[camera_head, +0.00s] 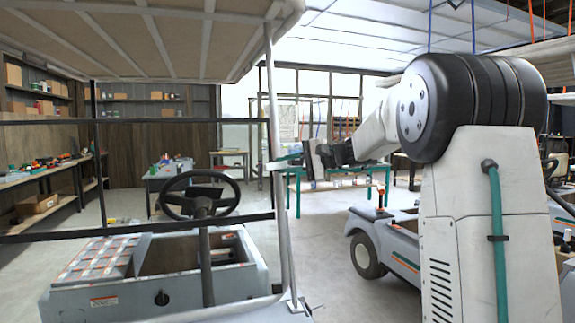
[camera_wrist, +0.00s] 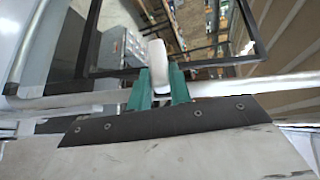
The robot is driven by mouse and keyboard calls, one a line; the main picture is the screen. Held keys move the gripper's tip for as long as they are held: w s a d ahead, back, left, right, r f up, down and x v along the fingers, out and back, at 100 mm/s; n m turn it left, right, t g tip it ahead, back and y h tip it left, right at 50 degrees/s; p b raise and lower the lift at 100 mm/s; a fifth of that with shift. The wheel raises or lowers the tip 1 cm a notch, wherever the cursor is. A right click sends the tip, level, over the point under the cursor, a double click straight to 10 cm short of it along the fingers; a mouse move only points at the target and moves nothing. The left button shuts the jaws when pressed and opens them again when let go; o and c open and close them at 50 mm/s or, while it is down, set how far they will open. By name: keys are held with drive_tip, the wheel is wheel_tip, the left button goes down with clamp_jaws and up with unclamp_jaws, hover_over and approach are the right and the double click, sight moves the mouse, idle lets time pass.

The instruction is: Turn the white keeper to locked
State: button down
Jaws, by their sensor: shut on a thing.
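The white keeper (camera_wrist: 157,62) shows in the wrist view as a rounded white tab between my two green fingers. My gripper (camera_wrist: 159,84) is shut on it. The keeper lies across the pale roof post (camera_wrist: 240,88), near the black frame (camera_wrist: 255,35). In the head view my gripper (camera_head: 287,160) is at the cart's upright post (camera_head: 273,100), about steering-wheel height. The keeper is too small to make out there. Its far side and its fixing are hidden, and I cannot tell whether it is at locked.
The cart's roof (camera_head: 150,40) hangs above the post. A steering wheel (camera_head: 200,194) and grey cart body (camera_head: 170,270) are left of the post. A second cart (camera_head: 370,250) stands at right. Open concrete floor (camera_head: 320,225) lies between, with green-legged benches (camera_head: 335,180) behind.

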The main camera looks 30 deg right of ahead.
drive_tip(key=shift+f+m+t+y, duration=0.1)
drive_tip(key=shift+m+t+y, duration=0.2)
drive_tip(key=shift+m, duration=0.1)
idle(0.3)
drive_tip(key=c, duration=1.3)
unclamp_jaws()
drive_tip(key=v, duration=0.8)
